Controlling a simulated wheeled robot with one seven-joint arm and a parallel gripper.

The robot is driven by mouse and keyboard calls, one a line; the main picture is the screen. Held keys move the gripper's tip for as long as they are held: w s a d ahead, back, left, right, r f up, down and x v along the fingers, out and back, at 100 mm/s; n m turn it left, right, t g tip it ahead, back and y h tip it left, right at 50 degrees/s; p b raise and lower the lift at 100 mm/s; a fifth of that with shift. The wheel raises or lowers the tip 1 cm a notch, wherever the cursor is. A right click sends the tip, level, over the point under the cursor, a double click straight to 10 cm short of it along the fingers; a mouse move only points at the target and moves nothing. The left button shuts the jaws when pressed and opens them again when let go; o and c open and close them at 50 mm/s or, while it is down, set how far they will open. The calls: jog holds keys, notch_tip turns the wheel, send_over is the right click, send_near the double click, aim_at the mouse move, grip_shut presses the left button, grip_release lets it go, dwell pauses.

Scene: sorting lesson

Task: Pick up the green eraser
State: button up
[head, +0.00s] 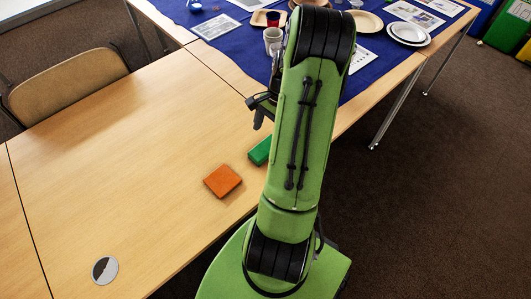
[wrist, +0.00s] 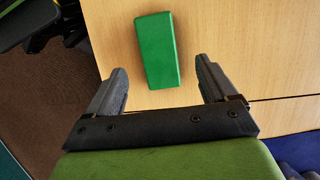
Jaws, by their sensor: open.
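The green eraser (head: 260,151) lies on the wooden table, partly hidden behind my green arm in the head view. In the wrist view the whole green eraser (wrist: 157,50) shows as a block lying a little beyond the fingertips, roughly in line with the gap between them. My gripper (wrist: 163,75) is open and empty, with one finger on each side of that gap. In the head view my gripper (head: 258,108) is mostly hidden behind my arm, with dark finger parts showing over the table.
An orange block (head: 222,181) lies beside the green eraser. A round grey-and-white disc (head: 105,270) lies near the table's front. A blue cloth (head: 235,42) farther back bears plates, cups and cards. A chair (head: 68,85) stands at the left. The wooden table's (head: 110,165) middle is clear.

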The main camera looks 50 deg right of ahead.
aim_at(266, 147)
jog(key=b+x, duration=0.2)
jog(key=x, duration=0.4)
jog(key=shift+s+d+f, duration=0.1)
jog(key=shift+d, duration=0.05)
jog(key=c, duration=1.1)
